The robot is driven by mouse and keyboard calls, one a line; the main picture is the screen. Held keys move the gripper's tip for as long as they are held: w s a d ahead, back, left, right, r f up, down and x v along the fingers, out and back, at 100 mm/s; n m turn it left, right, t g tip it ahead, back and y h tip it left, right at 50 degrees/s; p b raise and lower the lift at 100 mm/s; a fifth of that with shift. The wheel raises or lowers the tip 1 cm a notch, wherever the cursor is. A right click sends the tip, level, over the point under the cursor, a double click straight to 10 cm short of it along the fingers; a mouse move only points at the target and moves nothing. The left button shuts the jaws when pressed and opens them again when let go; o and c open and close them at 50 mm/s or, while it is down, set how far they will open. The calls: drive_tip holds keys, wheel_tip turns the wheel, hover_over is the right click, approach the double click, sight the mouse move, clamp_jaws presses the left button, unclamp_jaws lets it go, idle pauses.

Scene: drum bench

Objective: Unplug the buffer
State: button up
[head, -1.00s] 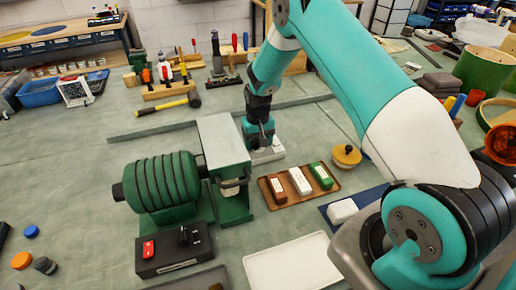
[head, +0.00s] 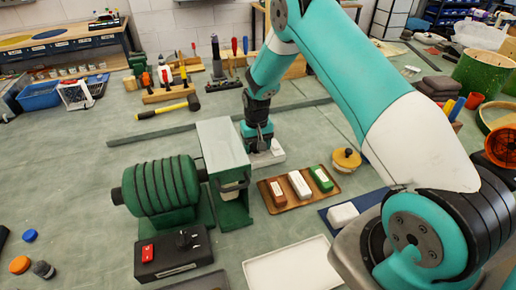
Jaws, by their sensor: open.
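The buffer is a green ribbed motor (head: 163,187) with a pale grey-green hood (head: 222,147) on its right side. A black control box (head: 173,254) with a red switch and a dark knob stands in front of it. My gripper (head: 262,146) points down behind and right of the hood, at a small white block (head: 270,157) on the bench. The gripper is open, but its fingertips are small and dark. I cannot tell whether a plug is between them. No cord can be made out clearly.
A brown tray (head: 331,194) with brown, white and green bars lies right of the hood. A white tray (head: 292,272) lies in front. A yellow-handled hammer (head: 165,107) lies at the back left.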

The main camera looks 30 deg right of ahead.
drive_tip(key=shift+a+f, duration=0.15)
drive_tip(key=shift+a, duration=0.1)
drive_tip(key=shift+s, duration=0.1)
drive_tip(key=c, duration=1.1)
drive_tip(key=shift+d, duration=0.15)
drive_tip(key=shift+r, duration=0.3)
drive_tip(key=shift+r+p, duration=1.9)
drive_tip(key=shift+r, duration=0.95)
